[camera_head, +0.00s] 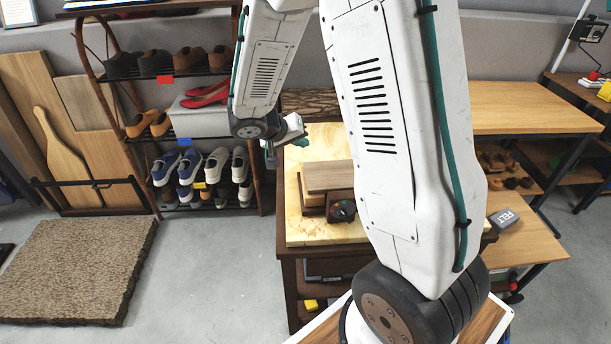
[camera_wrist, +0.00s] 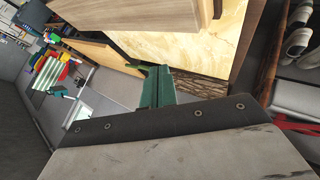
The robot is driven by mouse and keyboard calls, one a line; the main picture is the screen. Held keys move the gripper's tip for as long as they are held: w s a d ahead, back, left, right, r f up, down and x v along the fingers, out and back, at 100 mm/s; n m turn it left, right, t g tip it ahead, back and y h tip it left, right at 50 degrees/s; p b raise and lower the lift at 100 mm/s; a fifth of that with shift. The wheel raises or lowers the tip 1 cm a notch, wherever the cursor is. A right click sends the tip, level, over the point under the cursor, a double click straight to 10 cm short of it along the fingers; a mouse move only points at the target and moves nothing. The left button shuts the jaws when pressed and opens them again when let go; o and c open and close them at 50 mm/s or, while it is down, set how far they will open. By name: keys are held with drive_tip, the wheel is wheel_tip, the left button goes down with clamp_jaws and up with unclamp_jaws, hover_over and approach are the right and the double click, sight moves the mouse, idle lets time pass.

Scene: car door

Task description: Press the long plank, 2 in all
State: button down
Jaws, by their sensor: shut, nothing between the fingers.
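A grey-brown plank (camera_head: 327,177) lies across a darker wooden block (camera_head: 312,208) on a pale yellow marbled tabletop (camera_head: 297,233). My arm hides the area right of the plank. In the wrist view, a wood-grained board that looks like this plank (camera_wrist: 150,14) shows at the top edge.
A small dark round device (camera_head: 343,211) sits at the block's front. A dark textured wooden piece (camera_head: 308,102) lies behind the tabletop. A wooden table (camera_head: 530,105) is at right.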

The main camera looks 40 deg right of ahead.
approach(310, 172)
drive_tip(key=shift+d+r+x, duration=0.15)
drive_tip(key=shift+x, duration=1.05)
drive_tip(key=shift+d+r+x, duration=0.15)
drive_tip(key=shift+r+x, duration=0.05)
drive_tip(key=shift+x, duration=0.95)
idle(0.5)
drive_tip(key=shift+f, duration=0.4)
drive_tip(key=shift+f, duration=0.2)
